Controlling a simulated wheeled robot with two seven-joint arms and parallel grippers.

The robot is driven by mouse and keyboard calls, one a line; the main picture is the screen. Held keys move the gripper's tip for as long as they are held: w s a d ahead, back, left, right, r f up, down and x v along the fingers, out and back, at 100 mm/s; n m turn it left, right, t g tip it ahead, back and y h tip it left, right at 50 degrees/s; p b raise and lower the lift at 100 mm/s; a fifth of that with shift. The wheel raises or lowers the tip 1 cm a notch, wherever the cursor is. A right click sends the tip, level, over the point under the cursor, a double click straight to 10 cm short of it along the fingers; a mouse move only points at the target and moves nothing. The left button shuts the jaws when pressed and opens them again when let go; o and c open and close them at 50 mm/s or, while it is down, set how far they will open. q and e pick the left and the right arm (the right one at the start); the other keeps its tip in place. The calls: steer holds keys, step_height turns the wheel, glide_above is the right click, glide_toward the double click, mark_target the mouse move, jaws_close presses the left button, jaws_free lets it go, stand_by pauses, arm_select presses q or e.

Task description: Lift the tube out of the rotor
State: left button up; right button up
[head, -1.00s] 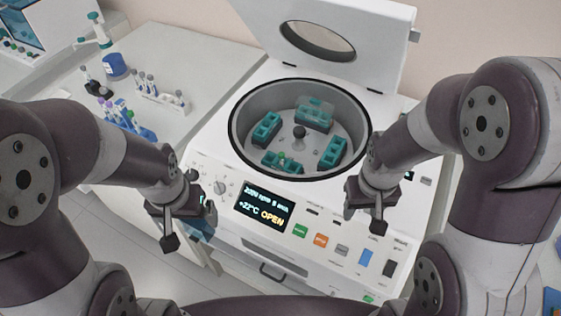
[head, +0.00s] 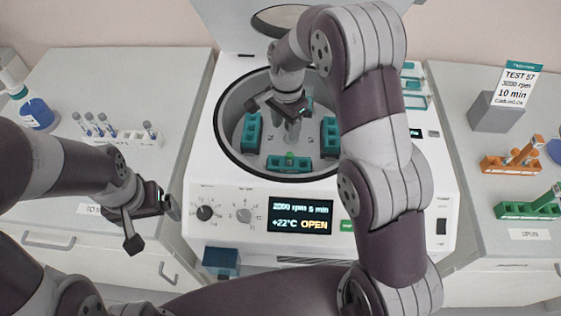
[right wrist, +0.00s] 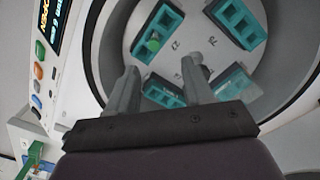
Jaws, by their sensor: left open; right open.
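The tube shows as a green cap (head: 290,157) in the teal bucket at the front of the rotor (head: 308,142). In the right wrist view the cap (right wrist: 153,45) sits in the upper-left bucket; the tube's body is hidden. My right gripper (head: 280,108) is over the bowl, behind the cap in the head view. Its fingers (right wrist: 161,68) are apart with nothing between them, and the cap lies beyond them. My left gripper (head: 153,222) is open and empty, in front of the left bench and left of the centrifuge panel.
The centrifuge (head: 205,165) has its lid (head: 235,40) up, and its display reads OPEN. The bowl wall surrounds the rotor. Left is a rack of tubes (head: 110,130); right are an orange rack (head: 505,165), a green rack (head: 530,210) and a sign (head: 515,85).

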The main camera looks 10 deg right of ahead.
mark_target(290, 154)
steer(key=shift+s+d+f+p, duration=0.2)
steer(key=shift+d+f, duration=0.15)
steer(key=shift+f, duration=0.25)
steer(key=shift+s+d+f+p, duration=0.1)
steer(key=shift+s+d+f, duration=0.15)
steer(key=shift+f, duration=0.3)
steer(key=f, duration=0.3)
steer(key=w+a+f, duration=0.1)
steer(key=shift+f+p, duration=0.35)
steer(key=shift+f, duration=0.05)
steer(key=f, duration=0.1)
steer(key=f+p, duration=0.1)
steer(key=f, duration=0.1)
steer(key=s+d+f, duration=0.1)
steer(key=f, duration=0.1)
steer(key=shift+p, duration=0.4)
steer(key=shift+w+f, duration=0.2)
steer(key=shift+f, duration=0.15)
arm_select(q)
steer(key=r, duration=0.3)
steer(key=shift+s+d, duration=0.1)
steer(key=shift+d, duration=0.2)
arm_select(e)
steer(key=shift+s+r, duration=0.1)
steer(key=c, duration=0.9)
